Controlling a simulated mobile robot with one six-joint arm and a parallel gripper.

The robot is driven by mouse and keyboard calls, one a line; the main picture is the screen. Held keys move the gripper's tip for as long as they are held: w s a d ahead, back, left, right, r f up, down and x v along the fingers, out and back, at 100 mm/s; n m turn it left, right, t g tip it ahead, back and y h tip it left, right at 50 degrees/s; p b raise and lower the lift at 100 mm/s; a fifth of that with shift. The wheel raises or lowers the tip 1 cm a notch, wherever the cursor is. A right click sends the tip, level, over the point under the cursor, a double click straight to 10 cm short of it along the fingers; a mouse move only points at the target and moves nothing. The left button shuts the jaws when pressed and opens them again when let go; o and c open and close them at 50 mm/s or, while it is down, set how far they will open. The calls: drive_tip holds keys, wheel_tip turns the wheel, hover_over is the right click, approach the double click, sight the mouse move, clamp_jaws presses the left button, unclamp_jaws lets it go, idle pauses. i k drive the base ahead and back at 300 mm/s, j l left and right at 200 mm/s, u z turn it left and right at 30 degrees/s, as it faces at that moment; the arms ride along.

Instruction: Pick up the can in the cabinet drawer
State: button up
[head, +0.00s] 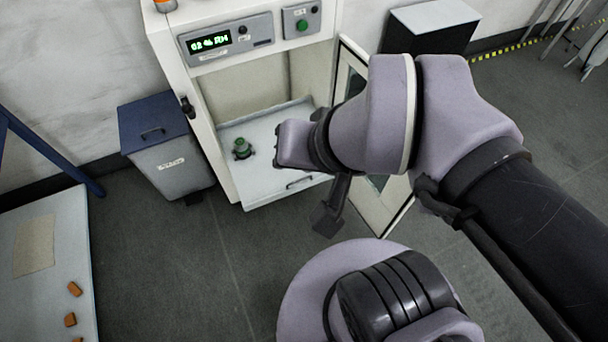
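A white cabinet (176,66) with its door (381,212) standing open has a pale drawer (262,184) pulled out at its lower part. A small dark green object (241,149) sits in the drawer toward its left side. It is the only loose thing visible there and may be the can; its exact shape is too small to tell. My gripper (328,218) shows as a dark part hanging below my wrist, in front of the drawer's right front edge and apart from the green object. Its finger opening is not clear. My wrist hides the drawer's right part.
A grey bin with a blue lid (157,124) stands left of the cabinet. A pale table (62,255) with several orange pieces is at the lower left. A white-topped black box (432,20) is behind the door. Floor between table and cabinet is clear.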

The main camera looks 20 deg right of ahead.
sight(241, 144)
drive_tip(key=i+j, duration=0.2)
drive_tip(key=i, duration=0.35)
drive_tip(key=i+j, duration=0.2)
drive_tip(key=i, duration=0.35)
drive_tip(key=u, duration=0.05)
